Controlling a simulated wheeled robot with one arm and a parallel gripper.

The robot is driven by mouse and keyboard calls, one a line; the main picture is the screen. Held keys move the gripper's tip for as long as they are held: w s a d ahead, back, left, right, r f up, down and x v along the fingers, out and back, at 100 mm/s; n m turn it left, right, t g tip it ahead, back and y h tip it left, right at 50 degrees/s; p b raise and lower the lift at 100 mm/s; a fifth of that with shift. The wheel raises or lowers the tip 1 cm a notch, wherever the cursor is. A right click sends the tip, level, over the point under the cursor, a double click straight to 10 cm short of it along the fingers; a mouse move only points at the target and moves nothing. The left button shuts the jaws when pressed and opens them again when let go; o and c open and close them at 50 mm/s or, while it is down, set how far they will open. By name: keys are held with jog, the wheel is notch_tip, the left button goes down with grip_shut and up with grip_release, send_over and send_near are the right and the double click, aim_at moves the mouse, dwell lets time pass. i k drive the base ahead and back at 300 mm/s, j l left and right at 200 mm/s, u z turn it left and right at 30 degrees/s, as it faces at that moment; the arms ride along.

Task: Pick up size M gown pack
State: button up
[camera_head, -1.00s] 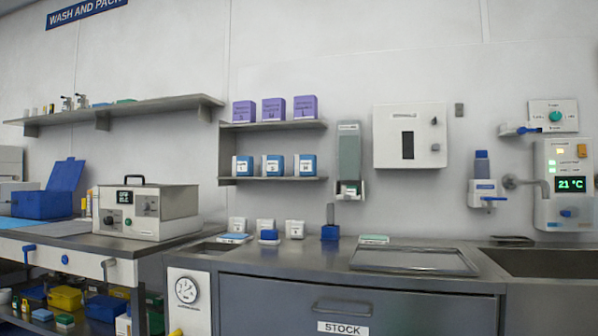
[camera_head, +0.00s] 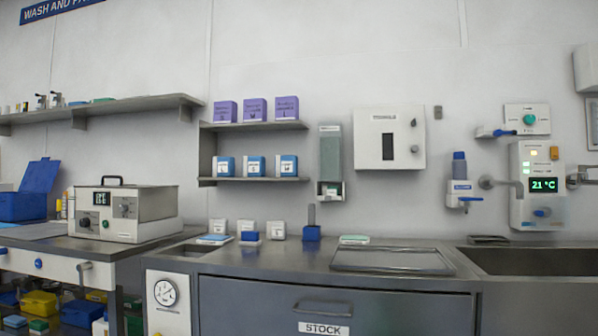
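Three purple packs stand in a row on the upper wall shelf: a left one (camera_head: 225,111), a middle one (camera_head: 254,110) and a right one (camera_head: 286,108). Three blue-and-white packs stand on the lower shelf: left (camera_head: 224,166), middle (camera_head: 256,166) and right (camera_head: 288,165). Each pack has print and a large size letter on its front. The letters are too small to read surely, and I cannot tell which packs are gowns. All six stand upright, slightly apart. My gripper is not in view.
Below the shelves a steel counter (camera_head: 300,262) holds small white packs (camera_head: 248,228), a blue holder (camera_head: 312,232) and a flat tray (camera_head: 392,260). A dispenser (camera_head: 331,160) hangs right of the shelves. A boxy device (camera_head: 125,212) stands left, a sink (camera_head: 530,262) right.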

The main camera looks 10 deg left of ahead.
aim_at(285, 166)
jog(key=k+j+u, duration=0.15)
jog(key=j, duration=0.35)
jog(key=j+u, duration=0.2)
jog(key=j, duration=0.3)
jog(key=k+j+u, duration=0.15)
jog(key=j, duration=0.4)
